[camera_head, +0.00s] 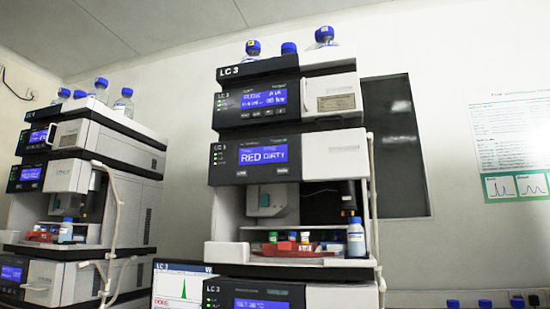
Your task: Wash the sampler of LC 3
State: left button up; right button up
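The LC 3 stack (262,69) stands in the middle, with "LC 3" on its top tray and modules. Its sampler (335,155) has a blue display (262,155) that seems to read "RED" and "DIRTY". Below the display is an open bay with a red vial rack (285,248) holding several vials with green, white and red caps. A blue-capped bottle (356,240) with a pale label stands at the bay's right side. A grey needle unit (268,200) hangs above the rack. Neither of my grippers shows.
A similar stack (95,140) stands at the left, with its own open bay. A screen (182,285) with a green peak sits between the stacks. Blue-capped bottles stand on both stacks and at lower right (485,304). A dark wall panel (400,150) is behind.

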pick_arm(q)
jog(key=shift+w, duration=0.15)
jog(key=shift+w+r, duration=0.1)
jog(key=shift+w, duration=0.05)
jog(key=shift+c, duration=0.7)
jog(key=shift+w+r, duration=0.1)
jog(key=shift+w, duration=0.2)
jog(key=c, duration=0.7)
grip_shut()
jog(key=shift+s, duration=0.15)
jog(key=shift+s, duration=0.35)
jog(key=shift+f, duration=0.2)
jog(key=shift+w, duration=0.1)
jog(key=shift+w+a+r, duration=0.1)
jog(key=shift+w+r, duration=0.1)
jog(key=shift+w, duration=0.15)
